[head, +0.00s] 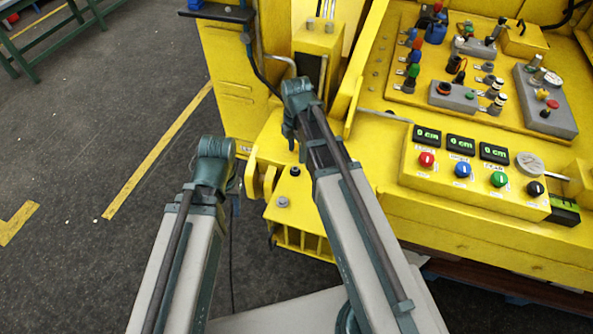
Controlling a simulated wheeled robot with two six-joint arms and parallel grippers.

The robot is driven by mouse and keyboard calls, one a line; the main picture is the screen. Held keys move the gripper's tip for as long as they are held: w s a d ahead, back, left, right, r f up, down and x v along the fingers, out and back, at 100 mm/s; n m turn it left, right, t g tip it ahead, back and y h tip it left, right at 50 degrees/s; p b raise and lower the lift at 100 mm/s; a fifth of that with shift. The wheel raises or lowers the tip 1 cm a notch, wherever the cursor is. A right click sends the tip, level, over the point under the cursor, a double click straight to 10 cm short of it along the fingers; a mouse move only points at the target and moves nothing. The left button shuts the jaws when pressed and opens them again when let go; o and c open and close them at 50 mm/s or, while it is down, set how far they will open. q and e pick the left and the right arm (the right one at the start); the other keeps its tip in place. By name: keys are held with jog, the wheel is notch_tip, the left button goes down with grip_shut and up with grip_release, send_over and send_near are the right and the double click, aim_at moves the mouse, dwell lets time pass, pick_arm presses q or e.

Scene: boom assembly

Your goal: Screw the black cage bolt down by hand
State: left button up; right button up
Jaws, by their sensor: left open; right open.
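A small black bolt head (295,170), which looks like the black cage bolt, sits on the yellow bracket plate above the slatted yellow cage (303,241). A grey bolt (283,201) stands nearer on the same plate. My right gripper (291,138) is just above and behind the black bolt in the picture, mostly hidden by its wrist. My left gripper (235,196) is left of the plate, also largely hidden by its wrist. Both are open, and I see nothing held. How far the black bolt is screwed in cannot be told.
A yellow control box (475,178) with coloured knobs and displays reading 0 cm is at the right. Behind it is a yellow panel (470,70) of valves and fittings. A green bench (60,30) stands far left. The grey floor between is clear.

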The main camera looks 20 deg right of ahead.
aim_at(297, 168)
notch_tip(297, 168, down, 7)
jog(key=b, duration=0.6)
jog(key=shift+f, duration=0.15)
grip_shut()
